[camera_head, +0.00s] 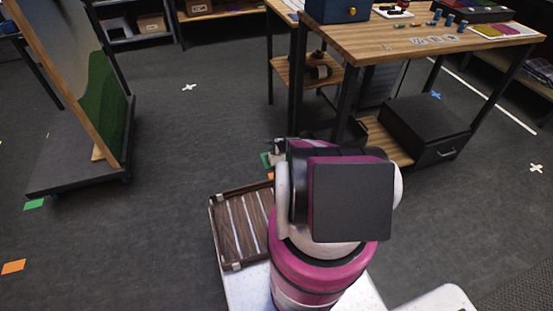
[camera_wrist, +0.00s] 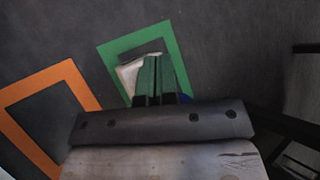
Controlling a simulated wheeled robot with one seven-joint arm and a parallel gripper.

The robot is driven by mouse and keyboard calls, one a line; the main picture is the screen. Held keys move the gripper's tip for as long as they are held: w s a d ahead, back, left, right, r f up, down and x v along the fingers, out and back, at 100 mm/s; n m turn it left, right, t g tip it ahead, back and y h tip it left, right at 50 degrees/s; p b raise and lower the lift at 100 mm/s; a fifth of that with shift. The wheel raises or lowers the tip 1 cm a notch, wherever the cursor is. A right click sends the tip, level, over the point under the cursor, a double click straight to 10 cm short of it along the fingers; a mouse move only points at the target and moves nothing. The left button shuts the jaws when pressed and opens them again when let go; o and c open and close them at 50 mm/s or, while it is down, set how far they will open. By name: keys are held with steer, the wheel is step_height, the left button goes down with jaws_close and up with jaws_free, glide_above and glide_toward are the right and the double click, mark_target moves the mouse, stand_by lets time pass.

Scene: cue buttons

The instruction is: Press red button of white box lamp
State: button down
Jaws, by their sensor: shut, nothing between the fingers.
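I cannot make out a white box lamp with a red button for certain in either view. A small flat white item (camera_head: 393,11) with dark and reddish parts lies on the wooden table at the top of the head view, partly cut off by the frame edge. My gripper (camera_wrist: 157,62) shows in the wrist view with its green fingers together and nothing between them. It points at the dark floor. A pale object (camera_wrist: 128,73) shows behind the fingers; I cannot tell what it is. In the head view my arm mostly hides the gripper, which is well short of the tabletop.
The wooden table (camera_head: 360,38) bears a dark blue box (camera_head: 335,10), several small blue pieces and cards. A black drawer box (camera_head: 425,130) stands below it. A wheeled board (camera_head: 105,105) stands at left. Green (camera_wrist: 110,48) and orange (camera_wrist: 20,90) square outlines show below my gripper. Floor between is open.

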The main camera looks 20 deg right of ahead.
steer(key=shift+f, duration=0.35)
stand_by(0.6)
steer(key=shift+r, duration=0.8)
steer(key=shift+r, duration=0.1)
step_height(320, 180, up, 6)
steer(key=shift+f, duration=0.1)
stand_by(0.5)
stand_by(0.3)
